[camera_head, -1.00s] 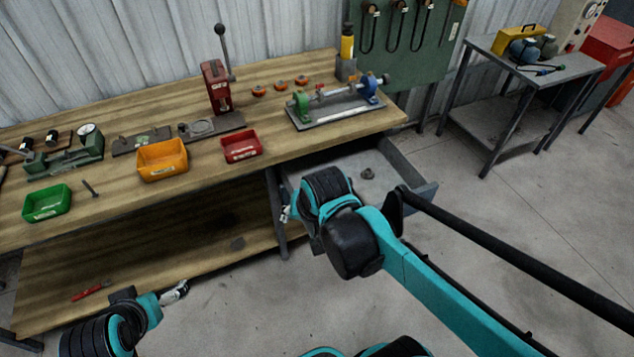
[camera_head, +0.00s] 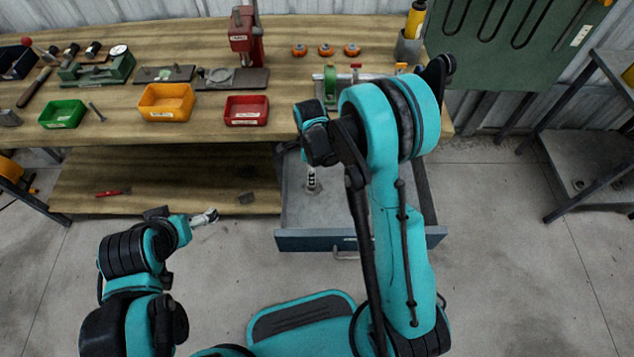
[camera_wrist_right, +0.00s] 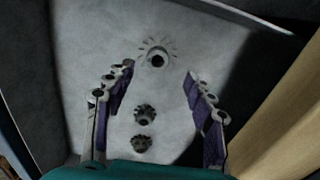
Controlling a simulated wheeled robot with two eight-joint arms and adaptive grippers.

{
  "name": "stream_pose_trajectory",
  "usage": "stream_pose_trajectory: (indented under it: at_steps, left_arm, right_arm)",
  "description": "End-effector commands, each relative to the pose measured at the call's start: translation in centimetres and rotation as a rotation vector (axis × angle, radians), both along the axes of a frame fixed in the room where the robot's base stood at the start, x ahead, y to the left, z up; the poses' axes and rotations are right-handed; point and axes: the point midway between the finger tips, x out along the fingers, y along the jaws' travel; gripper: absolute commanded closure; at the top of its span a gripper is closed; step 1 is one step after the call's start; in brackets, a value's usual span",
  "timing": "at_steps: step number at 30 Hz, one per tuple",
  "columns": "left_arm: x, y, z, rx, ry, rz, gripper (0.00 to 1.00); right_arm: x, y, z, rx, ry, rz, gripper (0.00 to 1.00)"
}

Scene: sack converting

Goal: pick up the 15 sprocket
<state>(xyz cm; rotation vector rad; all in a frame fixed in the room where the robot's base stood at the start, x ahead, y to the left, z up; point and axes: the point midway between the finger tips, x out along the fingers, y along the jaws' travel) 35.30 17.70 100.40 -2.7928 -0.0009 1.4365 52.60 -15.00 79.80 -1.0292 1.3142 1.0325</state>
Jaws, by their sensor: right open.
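Three sprockets lie flat on the pale floor of the open drawer (camera_head: 312,242) under the bench. In the right wrist view, the largest is a pale toothed sprocket (camera_wrist_right: 158,58) with a dark hub, beyond my fingertips. Two small dark sprockets, one nearer the middle (camera_wrist_right: 145,114) and one lower down (camera_wrist_right: 142,143), lie in line between my fingers. I cannot read which one is the 15. My right gripper (camera_head: 312,182), also in the wrist view (camera_wrist_right: 158,75), is open and empty, pointing down over the drawer. My left gripper (camera_head: 207,217) is low in front of the bench; its jaws are unclear.
The wooden bench (camera_head: 200,135) above holds a green bin (camera_head: 62,114), an orange bin (camera_head: 166,103), a red bin (camera_head: 247,111) and a red press (camera_head: 244,40). Drawer walls enclose the right gripper's space. A grey table (camera_head: 590,160) stands right. Floor in front is clear.

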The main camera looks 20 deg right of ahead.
Motion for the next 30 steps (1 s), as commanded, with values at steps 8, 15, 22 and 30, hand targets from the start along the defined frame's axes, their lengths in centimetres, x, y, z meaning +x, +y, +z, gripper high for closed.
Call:
stream_pose_trajectory:
  at_steps: [8,15,22,30]
  left_arm:
    - [0.0,0.0,-1.6,0.0,0.0,0.0,0.0]
    - [0.0,0.0,-3.4,0.0,0.0,0.0,0.0]
    - [0.0,0.0,-3.3,0.0,0.0,0.0,0.0]
    - [0.0,0.0,-3.3,0.0,0.0,0.0,0.0]
  right_arm:
    - [-0.2,-0.1,-3.1,0.0,-0.001,0.002,0.46]
    - [-0.4,-0.2,-6.6,0.001,-0.002,0.002,0.46]
    - [-0.4,-0.2,-6.6,0.001,-0.002,0.003,0.46]
    - [-0.4,-0.2,-6.6,0.001,-0.002,0.003,1.0]
